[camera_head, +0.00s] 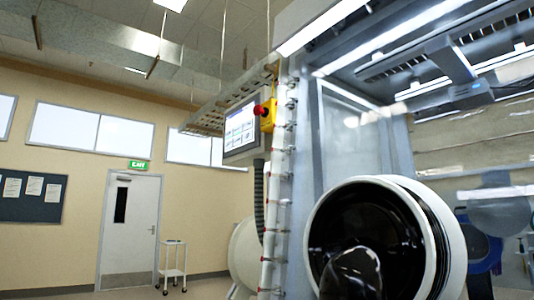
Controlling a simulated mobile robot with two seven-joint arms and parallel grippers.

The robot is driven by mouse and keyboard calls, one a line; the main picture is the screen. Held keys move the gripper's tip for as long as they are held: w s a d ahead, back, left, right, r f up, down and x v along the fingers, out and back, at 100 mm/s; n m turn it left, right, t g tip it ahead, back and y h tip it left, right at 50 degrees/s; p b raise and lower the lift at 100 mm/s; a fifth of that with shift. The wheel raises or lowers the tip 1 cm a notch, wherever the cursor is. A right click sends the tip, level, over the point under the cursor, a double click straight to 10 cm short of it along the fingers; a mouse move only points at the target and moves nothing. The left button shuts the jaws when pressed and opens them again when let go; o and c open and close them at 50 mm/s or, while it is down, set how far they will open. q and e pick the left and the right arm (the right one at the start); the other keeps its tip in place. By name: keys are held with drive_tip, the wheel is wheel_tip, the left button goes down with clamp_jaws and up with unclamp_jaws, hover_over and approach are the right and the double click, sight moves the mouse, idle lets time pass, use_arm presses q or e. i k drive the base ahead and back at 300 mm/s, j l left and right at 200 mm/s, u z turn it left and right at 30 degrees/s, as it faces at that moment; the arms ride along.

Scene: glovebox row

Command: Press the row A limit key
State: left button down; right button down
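A control panel with a lit screen (240,127) hangs at the upper middle, on the left side of the glovebox frame. The screen shows several pale blocks, too small to read. I cannot tell which of them, if any, is the row A limit key. A red mushroom button (258,110) on a yellow box (268,115) sits at the panel's right edge. Neither of my grippers is in view.
The glovebox (340,140) fills the right side, with a large white-rimmed port (433,215) and a black glove (352,272) inside it. A small white trolley (173,272) stands by the white door (130,225). Floor shows near the trolley.

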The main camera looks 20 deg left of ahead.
sight(229, 144)
drive_tip(key=i+j, duration=0.15)
drive_tip(key=j, duration=0.2)
drive_tip(key=i+j+z, duration=0.15)
drive_tip(key=j, duration=0.2)
drive_tip(key=i+j, duration=0.2)
drive_tip(key=j, duration=0.2)
drive_tip(key=i+j+z, duration=0.15)
drive_tip(key=j, duration=0.2)
drive_tip(key=i+j, duration=0.1)
drive_tip(key=j, duration=0.3)
drive_tip(key=i+j, duration=0.15)
drive_tip(key=j, duration=0.25)
drive_tip(key=i+j, duration=0.15)
drive_tip(key=j, duration=0.25)
drive_tip(key=i+j, duration=0.15)
drive_tip(key=j, duration=0.25)
drive_tip(key=z, duration=0.05)
